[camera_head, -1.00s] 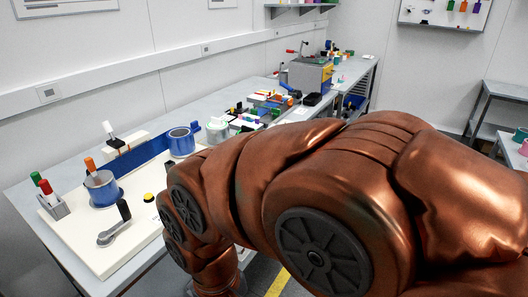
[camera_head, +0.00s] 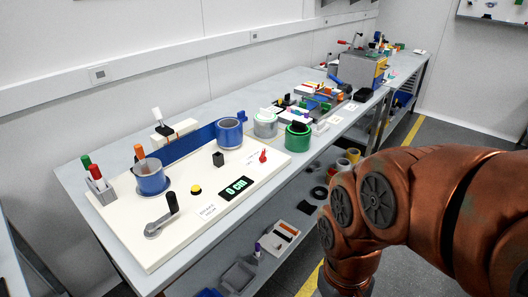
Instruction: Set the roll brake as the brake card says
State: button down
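A white board (camera_head: 180,232) on the bench carries a blue roll (camera_head: 152,180) at its left and another blue roll (camera_head: 229,133) at its back right. A grey crank with a black handle (camera_head: 172,203) is at the front left. A small red lever (camera_head: 263,156) stands near the right end. I cannot tell which part is the roll brake. A white card (camera_head: 209,211) with print too small to read lies at the front edge; I cannot tell if it is the brake card. My copper arm fills the lower right; my gripper is out of view.
A display (camera_head: 236,188) reads "0 cm". A yellow button (camera_head: 196,190) and a black block (camera_head: 218,159) sit on the board. A green roll (camera_head: 298,138) and a pale roll (camera_head: 265,124) stand at its right end. Bins and rolls are on the lower shelf. Floor shows beside the bench.

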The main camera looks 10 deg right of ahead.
aim_at(262, 158)
jog(key=u, duration=0.1)
jog(key=k, duration=0.5)
jog(key=z, duration=0.45)
jog(key=i, duration=0.7)
jog(key=u, duration=0.65)
jog(key=i, duration=0.45)
jog(key=u, duration=0.5)
